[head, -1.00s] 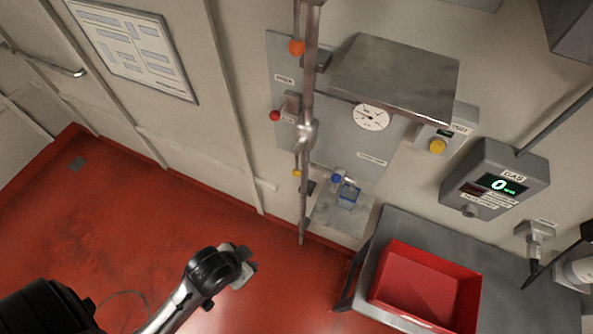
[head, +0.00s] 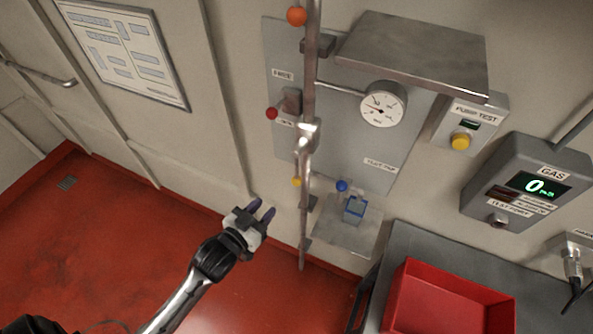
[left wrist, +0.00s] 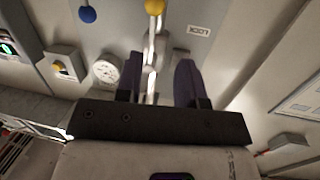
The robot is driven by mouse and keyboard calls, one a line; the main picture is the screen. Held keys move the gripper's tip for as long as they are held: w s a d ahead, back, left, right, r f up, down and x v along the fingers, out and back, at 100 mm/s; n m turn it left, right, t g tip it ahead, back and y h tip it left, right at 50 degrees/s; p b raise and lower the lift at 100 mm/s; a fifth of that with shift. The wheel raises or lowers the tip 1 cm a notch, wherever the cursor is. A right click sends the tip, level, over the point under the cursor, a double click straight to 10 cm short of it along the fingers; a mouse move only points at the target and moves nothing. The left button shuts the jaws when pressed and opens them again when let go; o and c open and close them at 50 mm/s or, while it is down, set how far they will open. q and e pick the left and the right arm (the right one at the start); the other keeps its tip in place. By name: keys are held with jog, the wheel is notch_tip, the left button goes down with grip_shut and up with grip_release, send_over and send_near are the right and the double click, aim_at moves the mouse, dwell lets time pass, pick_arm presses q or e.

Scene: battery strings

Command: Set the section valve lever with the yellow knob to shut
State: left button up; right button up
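The yellow knob (head: 297,182) shows beside the vertical pipe (head: 308,95), low on the grey wall panel. The pipe hides most of its lever in the head view, so I cannot tell how the lever is set. In the left wrist view the yellow knob (left wrist: 155,6) is at the top edge, beyond the fingertips. My left gripper (head: 261,210) is below and left of the knob, apart from it. In the left wrist view its dark purple fingers (left wrist: 160,80) stand apart with nothing held between them. My right gripper is in neither view.
Other knobs are orange (head: 297,16), red (head: 271,113) and blue (head: 341,186). A gauge (head: 383,104) and a metal hood (head: 415,52) stick out at the right. A red bin (head: 450,300) sits lower right. The floor at left is clear.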

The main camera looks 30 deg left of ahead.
aim_at(296, 177)
pick_arm(q)
jog(key=shift+t+h, duration=0.3)
jog(key=shift+t, duration=0.4)
jog(key=w, duration=0.4)
jog(key=w+r+p, duration=0.1)
jog(key=w, duration=0.4)
jog(key=w+d+r, duration=0.1)
jog(key=w, duration=0.3)
jog(key=shift+w, duration=0.4)
grip_shut()
